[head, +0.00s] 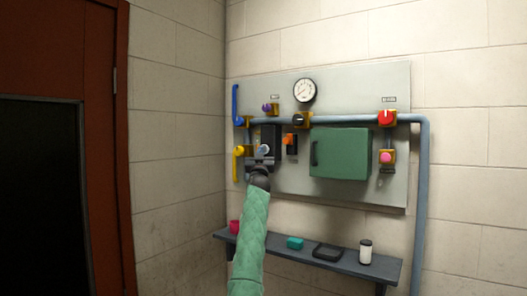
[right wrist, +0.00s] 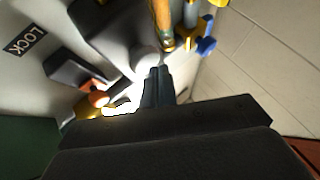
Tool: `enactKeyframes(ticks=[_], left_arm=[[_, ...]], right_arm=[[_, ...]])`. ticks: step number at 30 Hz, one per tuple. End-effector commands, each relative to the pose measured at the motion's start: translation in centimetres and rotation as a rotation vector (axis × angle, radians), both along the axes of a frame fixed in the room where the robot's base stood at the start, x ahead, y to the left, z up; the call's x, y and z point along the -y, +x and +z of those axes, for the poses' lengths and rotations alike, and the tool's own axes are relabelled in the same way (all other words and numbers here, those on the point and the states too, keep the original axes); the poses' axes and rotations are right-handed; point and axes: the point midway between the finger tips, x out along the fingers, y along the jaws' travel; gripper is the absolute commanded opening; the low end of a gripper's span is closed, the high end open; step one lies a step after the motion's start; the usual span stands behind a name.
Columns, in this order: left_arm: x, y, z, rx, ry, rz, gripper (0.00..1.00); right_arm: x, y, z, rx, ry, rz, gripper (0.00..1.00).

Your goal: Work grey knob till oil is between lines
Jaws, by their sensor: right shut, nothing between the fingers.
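The grey knob (head: 264,149) is a small pale round piece on a dark block on the wall panel. It also shows in the right wrist view (right wrist: 146,57), just beyond the fingertips. My right gripper (head: 264,161) is shut and empty, its tips close below the knob; I cannot tell whether they touch it. Its dark fingers stand together in the right wrist view (right wrist: 157,72). An amber upright piece (right wrist: 163,22) shows beside the knob there; I cannot tell whether it holds the oil, and I can make out no lines. My left gripper is not in view.
The panel (head: 240,90) carries a gauge (head: 304,90), blue (head: 236,103) and yellow (head: 237,165) handles, an orange knob (head: 289,138), a red knob (head: 386,118) and a green box (head: 340,154). A shelf (head: 382,268) with small items runs below.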

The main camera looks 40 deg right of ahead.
Motion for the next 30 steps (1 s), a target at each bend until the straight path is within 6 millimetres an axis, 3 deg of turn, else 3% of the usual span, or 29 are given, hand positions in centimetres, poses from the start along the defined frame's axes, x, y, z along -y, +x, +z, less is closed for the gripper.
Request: enactKeyframes(ticks=[10,30], left_arm=[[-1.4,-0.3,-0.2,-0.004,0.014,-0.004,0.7],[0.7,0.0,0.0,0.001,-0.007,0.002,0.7]], right_arm=[[0.2,0.1,0.0,0.0,0.0,0.0,0.0],[0.8,0.3,0.1,0.001,-0.001,0.0,0.0]])
